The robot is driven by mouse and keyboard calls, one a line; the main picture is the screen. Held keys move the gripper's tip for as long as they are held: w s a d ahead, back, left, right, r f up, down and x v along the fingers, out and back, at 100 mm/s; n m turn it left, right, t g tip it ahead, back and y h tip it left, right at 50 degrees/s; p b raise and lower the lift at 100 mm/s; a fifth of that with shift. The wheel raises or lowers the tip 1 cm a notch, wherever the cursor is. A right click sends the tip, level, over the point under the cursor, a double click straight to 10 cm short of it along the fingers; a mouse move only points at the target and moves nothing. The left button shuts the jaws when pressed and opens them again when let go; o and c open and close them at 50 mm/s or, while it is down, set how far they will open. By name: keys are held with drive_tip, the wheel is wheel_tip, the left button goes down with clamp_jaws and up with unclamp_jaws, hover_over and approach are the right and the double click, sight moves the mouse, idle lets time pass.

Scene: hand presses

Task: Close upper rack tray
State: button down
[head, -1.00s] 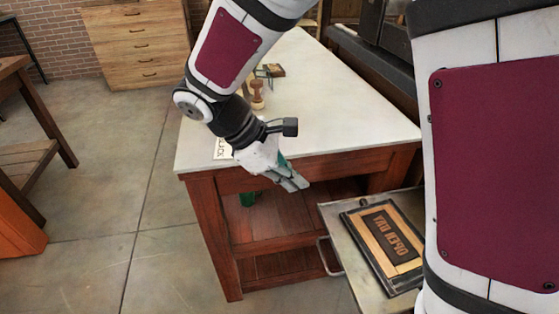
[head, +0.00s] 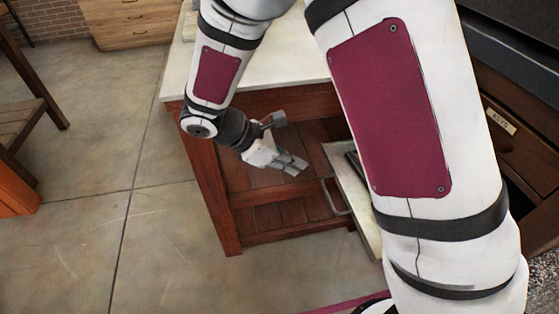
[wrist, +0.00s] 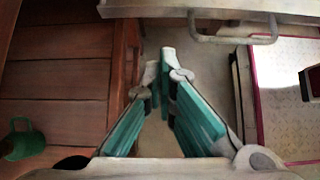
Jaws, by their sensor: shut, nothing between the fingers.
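The pulled-out rack tray (head: 353,187) is a pale flat tray at the centre right of the head view, partly hidden behind my arm. Its metal loop handle (head: 335,198) faces left. The tray's front edge (wrist: 215,10) and its handle (wrist: 235,38) cross the top of the wrist view. My gripper (head: 298,166) is shut and empty, just left of the tray's near corner and handle, with a small gap in the picture. In the wrist view the teal-padded fingers (wrist: 165,62) meet at their tips, below the handle and apart from it.
A wooden table (head: 214,190) with a pale top stands behind my gripper, its leg and lower shelves close by. A green mug (wrist: 22,140) shows at the left of the wrist view. A dark wooden cabinet (head: 525,145) stands at right.

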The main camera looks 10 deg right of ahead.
drive_tip(key=d+b, duration=0.1)
drive_tip(key=d, duration=0.1)
drive_tip(key=d+f+b, duration=0.1)
drive_tip(key=d, duration=0.2)
drive_tip(key=shift+d+f, duration=0.1)
drive_tip(key=shift+d, duration=0.1)
drive_tip(key=shift+d, duration=0.1)
